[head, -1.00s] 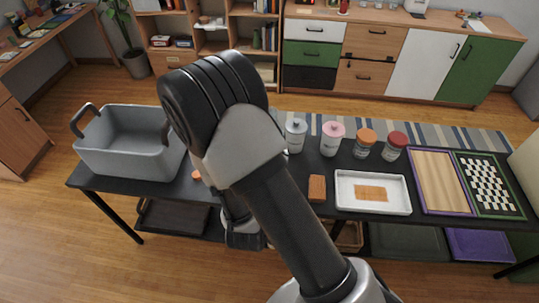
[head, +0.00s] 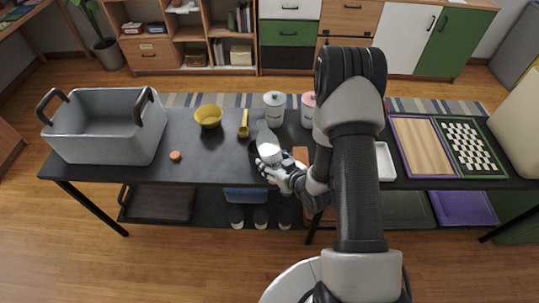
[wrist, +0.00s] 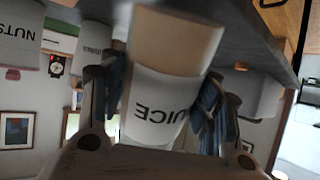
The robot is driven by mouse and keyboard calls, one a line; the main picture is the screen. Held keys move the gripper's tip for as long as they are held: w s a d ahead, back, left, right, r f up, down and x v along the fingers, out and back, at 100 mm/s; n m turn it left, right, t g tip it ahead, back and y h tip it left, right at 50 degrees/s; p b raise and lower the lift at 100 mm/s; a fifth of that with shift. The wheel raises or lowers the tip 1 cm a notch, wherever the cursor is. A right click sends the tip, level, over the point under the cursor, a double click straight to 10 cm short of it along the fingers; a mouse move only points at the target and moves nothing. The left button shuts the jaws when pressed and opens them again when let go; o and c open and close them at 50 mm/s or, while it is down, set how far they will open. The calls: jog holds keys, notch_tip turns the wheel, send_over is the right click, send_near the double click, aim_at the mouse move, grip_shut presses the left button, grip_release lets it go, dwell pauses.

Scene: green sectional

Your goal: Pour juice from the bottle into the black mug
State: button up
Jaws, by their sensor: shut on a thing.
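The juice bottle (head: 268,150) is white with a grey upper part. No flowing juice is visible.
The dark table (head: 205,165) holds a grey bin (head: 105,142), yellow bowl (head: 208,115), yellow utensil (head: 244,124), orange lid-like disc (head: 175,156), and a white canister (head: 273,106). A pink canister (head: 307,108), white tray (head: 385,160) and chessboard (head: 466,147) are to the right. My arm hides part of the table.

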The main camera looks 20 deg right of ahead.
jog(key=shift+s+d+f+n+g+y, duration=0.2)
jog(key=shift+s+f+n+g+y, duration=0.15)
jog(key=shift+s+f, duration=0.2)
jog(key=shift+s+d+f+g+p, duration=0.15)
jog(key=shift+s+f+g+p, duration=0.45)
jog(key=shift+p, duration=0.45)
jog(key=shift+s+d+f+g+p, duration=0.15)
jog(key=shift+s+f+g+p, duration=0.35)
jog(key=shift+f, duration=0.15)
jog(key=shift+h, duration=0.45)
jog(key=shift+s+d+r+g+p, duration=0.15)
jog(key=shift+s+g+p, duration=0.1)
jog(key=shift+p, duration=0.25)
jog(key=shift+s, duration=0.1)
jog(key=shift+p, duration=0.3)
